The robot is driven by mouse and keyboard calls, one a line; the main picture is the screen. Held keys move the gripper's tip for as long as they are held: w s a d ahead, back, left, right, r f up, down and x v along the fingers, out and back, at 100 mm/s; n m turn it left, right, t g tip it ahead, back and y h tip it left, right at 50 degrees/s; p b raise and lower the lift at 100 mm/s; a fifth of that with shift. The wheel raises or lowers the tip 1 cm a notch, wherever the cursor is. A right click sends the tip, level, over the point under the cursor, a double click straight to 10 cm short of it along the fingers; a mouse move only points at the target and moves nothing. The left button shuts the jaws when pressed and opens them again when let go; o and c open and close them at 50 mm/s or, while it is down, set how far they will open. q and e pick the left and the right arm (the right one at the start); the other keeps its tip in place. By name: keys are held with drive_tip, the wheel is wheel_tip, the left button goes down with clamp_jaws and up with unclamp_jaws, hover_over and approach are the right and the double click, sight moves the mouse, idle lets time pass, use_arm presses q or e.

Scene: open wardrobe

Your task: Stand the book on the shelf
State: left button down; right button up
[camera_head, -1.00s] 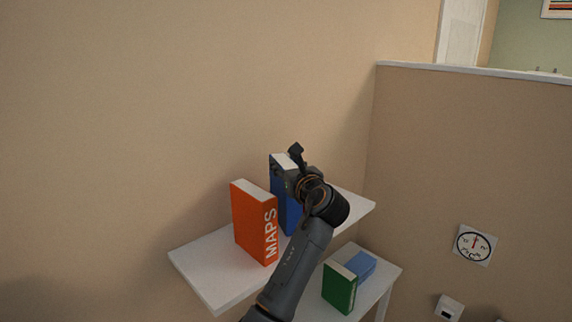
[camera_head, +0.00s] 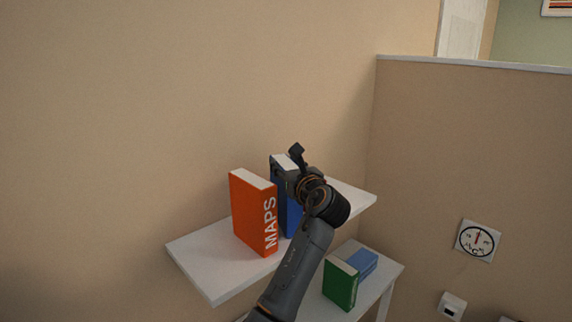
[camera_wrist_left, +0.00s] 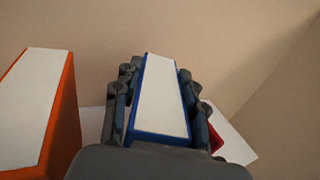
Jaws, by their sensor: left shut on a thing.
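A blue book (camera_head: 292,219) stands upright on the white wall shelf (camera_head: 205,262), partly hidden behind my left gripper (camera_head: 290,172). In the left wrist view the blue book (camera_wrist_left: 160,100) lies between the two fingers of my left gripper (camera_wrist_left: 157,95), with its white page edge facing the camera. The left gripper is shut on it. The orange book also shows at the left of the left wrist view (camera_wrist_left: 40,110). My right gripper does not show.
A red thing (camera_wrist_left: 215,140) shows behind the fingers in the wrist view. The shelf's left end is bare.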

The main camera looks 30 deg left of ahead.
use_arm(q)
drive_tip(key=shift+f, duration=0.25)
drive_tip(key=c, duration=0.7)
unclamp_jaws()
drive_tip(key=shift+f, duration=0.1)
